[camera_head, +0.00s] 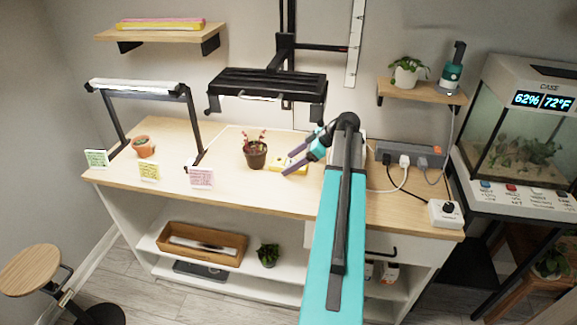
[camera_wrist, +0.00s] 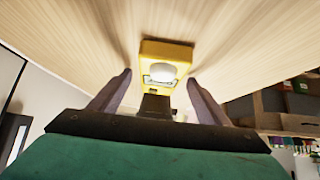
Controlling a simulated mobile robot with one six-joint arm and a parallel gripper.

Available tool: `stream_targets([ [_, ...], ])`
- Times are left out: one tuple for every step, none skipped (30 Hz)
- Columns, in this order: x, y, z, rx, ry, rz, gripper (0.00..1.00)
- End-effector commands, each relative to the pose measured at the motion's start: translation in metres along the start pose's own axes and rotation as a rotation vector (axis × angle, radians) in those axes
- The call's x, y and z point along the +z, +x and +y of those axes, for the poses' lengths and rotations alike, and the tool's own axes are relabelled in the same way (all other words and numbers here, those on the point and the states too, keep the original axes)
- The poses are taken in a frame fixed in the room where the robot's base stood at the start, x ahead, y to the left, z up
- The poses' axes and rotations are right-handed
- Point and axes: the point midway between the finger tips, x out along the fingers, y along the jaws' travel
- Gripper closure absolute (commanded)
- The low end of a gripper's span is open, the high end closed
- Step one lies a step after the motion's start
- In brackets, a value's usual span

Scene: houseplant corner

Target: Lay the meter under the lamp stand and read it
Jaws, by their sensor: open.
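The meter (camera_head: 277,163) is a small yellow block with a white dome, lying on the wooden bench top right of a potted plant. In the wrist view the meter (camera_wrist: 178,50) is ahead, between and slightly beyond my fingertips. My gripper (camera_head: 286,165) is open, with its fingers on either side of the meter. My gripper (camera_wrist: 160,78) shows a gap on both sides and holds nothing. The lamp stand (camera_head: 190,120) with a white light bar is at the left of the bench. The meter's reading is not legible.
A black lamp fixture (camera_head: 268,84) hangs above the dark pot (camera_head: 256,158). Note cards (camera_head: 201,178) stand along the front edge. A power strip (camera_head: 410,155) and cables are on the right. The bench is clear between the lamp stand and the dark pot.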

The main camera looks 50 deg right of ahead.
Motion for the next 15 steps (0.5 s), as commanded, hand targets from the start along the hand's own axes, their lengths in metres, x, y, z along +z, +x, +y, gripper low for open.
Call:
stream_targets([
  [0.0,-0.0001,0.0,0.0,0.0,0.0,0.3],
  [-0.0001,-0.0001,0.0,0.0,0.0,0.0,0.31],
  [0.0,-0.0001,0.0,0.0,0.0,0.0,0.38],
  [0.0,-0.0001,0.0,0.0,0.0,0.0,0.43],
  [-0.0001,-0.0002,0.0,0.0,0.0,0.0,0.48],
  [-0.0001,-0.0002,0.0,0.0,0.0,0.0,0.55],
  [-0.0001,-0.0002,0.0,0.0,0.0,0.0,0.6],
  [-0.0001,-0.0002,0.0,0.0,0.0,0.0,0.65],
  [-0.0001,-0.0002,0.0,0.0,0.0,0.0,0.72],
  [-0.0001,-0.0002,0.0,0.0,0.0,0.0,0.77],
  [-0.0004,-0.0003,0.0,0.0,0.0,0.001,0.82],
  [-0.0004,-0.0003,0.0,0.0,0.0,0.001,0.82],
  [-0.0004,-0.0003,0.0,0.0,0.0,0.001,0.82],
  [-0.0004,-0.0003,0.0,0.0,0.0,0.001,0.82],
  [-0.0004,-0.0003,0.0,0.0,0.0,0.001,0.82],
])
